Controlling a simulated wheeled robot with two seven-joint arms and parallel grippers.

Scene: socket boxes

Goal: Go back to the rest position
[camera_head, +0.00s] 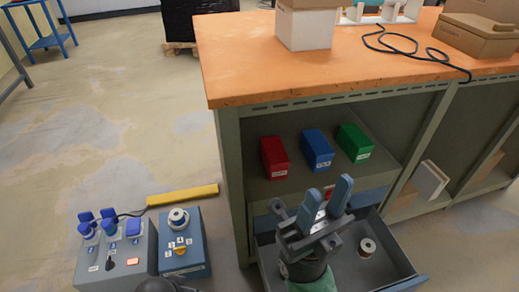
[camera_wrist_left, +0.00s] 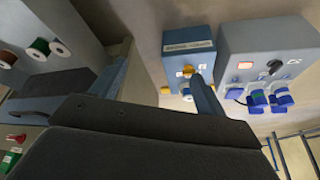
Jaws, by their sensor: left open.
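In the head view, the grey box (camera_head: 122,262) and the blue box (camera_head: 196,257) stand at the lower left.
The open drawer (camera_head: 401,262) holds a spool (camera_head: 367,247). The orange-topped workbench (camera_head: 260,70) carries cardboard boxes and a black cable. Red (camera_head: 274,157), blue (camera_head: 317,150) and green (camera_head: 354,142) bins sit on its shelf. A yellow bar (camera_head: 182,195) is behind the socket boxes.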

